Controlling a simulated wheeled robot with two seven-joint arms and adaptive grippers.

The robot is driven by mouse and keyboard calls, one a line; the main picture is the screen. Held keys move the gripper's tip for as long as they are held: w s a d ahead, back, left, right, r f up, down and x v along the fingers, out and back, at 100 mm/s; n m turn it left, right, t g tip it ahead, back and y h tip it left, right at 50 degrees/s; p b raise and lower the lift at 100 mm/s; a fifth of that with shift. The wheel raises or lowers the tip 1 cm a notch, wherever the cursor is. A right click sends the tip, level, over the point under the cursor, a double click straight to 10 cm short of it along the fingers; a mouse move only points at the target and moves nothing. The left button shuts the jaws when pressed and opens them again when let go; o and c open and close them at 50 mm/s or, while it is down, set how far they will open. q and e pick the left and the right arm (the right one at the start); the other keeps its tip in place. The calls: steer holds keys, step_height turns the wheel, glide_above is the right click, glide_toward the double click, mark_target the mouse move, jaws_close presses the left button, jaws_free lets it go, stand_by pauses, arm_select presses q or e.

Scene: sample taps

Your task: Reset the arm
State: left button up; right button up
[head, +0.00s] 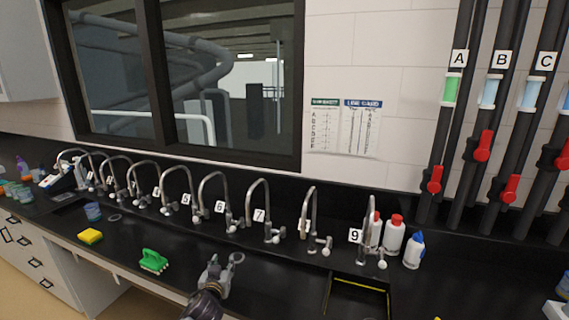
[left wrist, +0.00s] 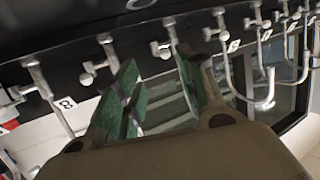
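My left gripper (head: 222,268) is over the front of the black counter, below the tap labelled 7 (head: 262,205). In the left wrist view its two green-padded fingers (left wrist: 158,85) stand apart with nothing held between them. A tap handle shows behind the gap. The row of curved metal taps runs along the back of the counter, with number cards such as 5, 6, 7 and 9. My right gripper is not seen.
A green brush (head: 153,260) and a yellow sponge (head: 90,236) lie left of my gripper. A sink (head: 358,296) opens at the right. Bottles (head: 393,235) stand by tap 9. Dark pipes with red valves (head: 482,146) rise at the far right.

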arm_select(q)
steer(key=shift+s+f, duration=0.15)
steer(key=shift+s, duration=0.6)
steer(key=shift+s+f+g, duration=0.2)
steer(key=shift+f+g, duration=0.1)
steer(key=shift+f, duration=0.05)
steer(key=shift+s+a+f, duration=0.1)
steer(key=shift+s+f, duration=0.25)
steer(key=shift+s, duration=0.25)
steer(key=s+f+m+g, duration=0.15)
steer(key=s+g, duration=0.25)
steer(key=s, duration=0.7)
steer(key=s+a+f+g+h, duration=0.1)
steer(key=s+f+g, duration=0.2)
steer(key=s, duration=0.9)
steer(key=s+f+m+g, duration=0.1)
steer(key=s+f+g, duration=0.25)
steer(key=s, duration=0.75)
step_height(320, 180, down, 32)
steer(key=s+g, duration=0.2)
steer(key=s+a+f, duration=0.2)
steer(key=s+f, duration=0.8)
steer(key=s, duration=0.1)
steer(key=s+a+f, duration=0.2)
steer(key=s+f, duration=0.8)
steer(key=s, duration=0.1)
steer(key=shift+s+a+f+g, duration=0.15)
steer(key=shift+s+a+g, duration=0.05)
steer(key=shift+s+g, duration=0.25)
